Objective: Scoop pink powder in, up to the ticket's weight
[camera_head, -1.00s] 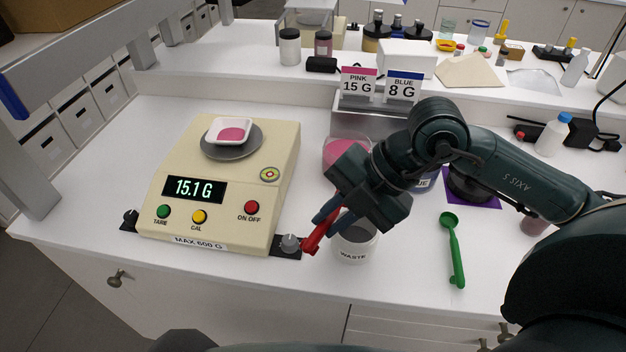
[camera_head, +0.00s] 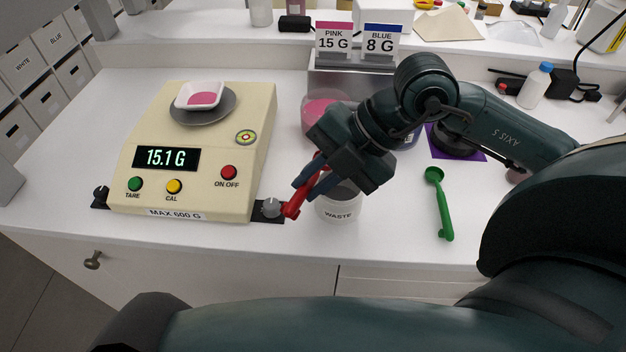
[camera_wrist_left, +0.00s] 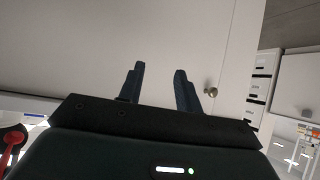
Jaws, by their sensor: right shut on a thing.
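The cream scale (camera_head: 205,140) reads 15.1 G. A white weighing boat (camera_head: 200,96) with pink powder (camera_head: 203,99) sits on its round pan (camera_head: 203,118). The ticket (camera_head: 334,41) reads PINK 15 G, and another beside it reads BLUE 8 G (camera_head: 382,41). My right gripper (camera_head: 308,184) is shut on a red scoop (camera_head: 294,204), beside the waste cup and right of the scale. A pink jar (camera_head: 322,112) stands behind my right arm, partly hidden. My left gripper (camera_wrist_left: 158,88) is open and empty in the left wrist view, facing white cabinet fronts.
The waste cup (camera_head: 338,207) stands close to my right gripper. A green scoop (camera_head: 439,204) lies on the counter to the right. A blue-labelled jar is mostly hidden behind my right arm, near a purple mat (camera_head: 470,155).

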